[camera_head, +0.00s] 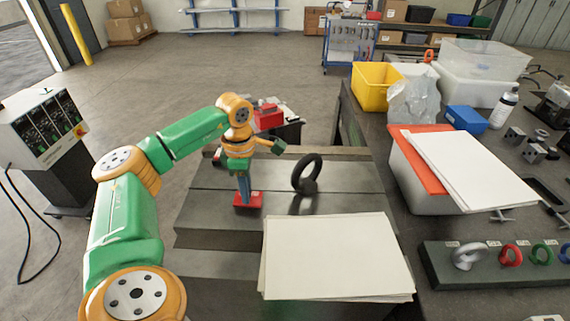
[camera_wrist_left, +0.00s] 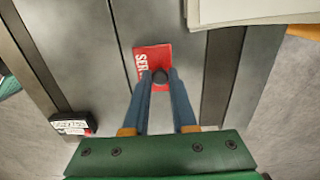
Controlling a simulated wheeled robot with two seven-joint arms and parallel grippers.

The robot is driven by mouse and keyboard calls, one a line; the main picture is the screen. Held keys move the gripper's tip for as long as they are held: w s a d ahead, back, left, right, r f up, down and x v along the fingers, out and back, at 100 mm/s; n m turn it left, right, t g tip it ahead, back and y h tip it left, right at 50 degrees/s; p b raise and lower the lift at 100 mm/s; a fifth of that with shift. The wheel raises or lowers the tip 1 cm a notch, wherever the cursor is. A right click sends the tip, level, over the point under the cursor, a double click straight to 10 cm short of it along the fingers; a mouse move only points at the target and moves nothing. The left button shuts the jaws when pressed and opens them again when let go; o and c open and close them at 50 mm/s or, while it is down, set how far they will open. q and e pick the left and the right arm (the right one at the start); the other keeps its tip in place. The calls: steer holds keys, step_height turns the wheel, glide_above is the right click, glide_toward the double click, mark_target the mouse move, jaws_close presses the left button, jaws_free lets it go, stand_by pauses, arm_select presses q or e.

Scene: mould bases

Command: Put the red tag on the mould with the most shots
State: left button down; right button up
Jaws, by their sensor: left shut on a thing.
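The red tag (camera_head: 248,201) has white lettering and a dark round knob; it also shows in the wrist view (camera_wrist_left: 152,54). My left gripper (camera_wrist_left: 161,78) is shut on the knob, pointing down, and in the head view it (camera_head: 244,190) is over a grey steel mould (camera_head: 210,208). I cannot tell whether the tag touches the steel. A black counter (camera_wrist_left: 70,123) with a white face sits at the mould's left side; its digits are too small to read. Another counter is not clearly visible. My right gripper is out of view.
A dark lifting ring (camera_head: 307,174) stands on the mould right of the tag. White sheets (camera_head: 335,258) cover the front part. The bench on the right holds a bin under more sheets (camera_head: 480,170) and a rack of coloured eyebolts (camera_head: 470,278). A controller (camera_head: 40,130) stands left.

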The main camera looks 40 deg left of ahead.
arm_select(q)
steer(key=w+d, duration=0.2)
steer(key=d, duration=0.1)
steer(key=w+d, duration=0.3)
steer(key=shift+w+d+r+p, duration=0.1)
steer(key=shift+w+d+p, duration=0.1)
steer(key=shift+p, duration=0.2)
steer(key=shift+w+d+f+b, duration=0.15)
steer(key=shift+d+f+b, duration=0.05)
steer(key=shift+f+b, duration=0.15)
steer(key=shift+w+d+f+b, duration=0.15)
steer(key=shift+f+b, duration=0.1)
steer(key=shift+f, duration=0.1)
steer(key=shift+f+b, duration=0.35)
steer(key=shift+s+r, duration=0.1)
steer(key=shift+r, duration=0.1)
steer(key=c, duration=0.7)
jaws_free()
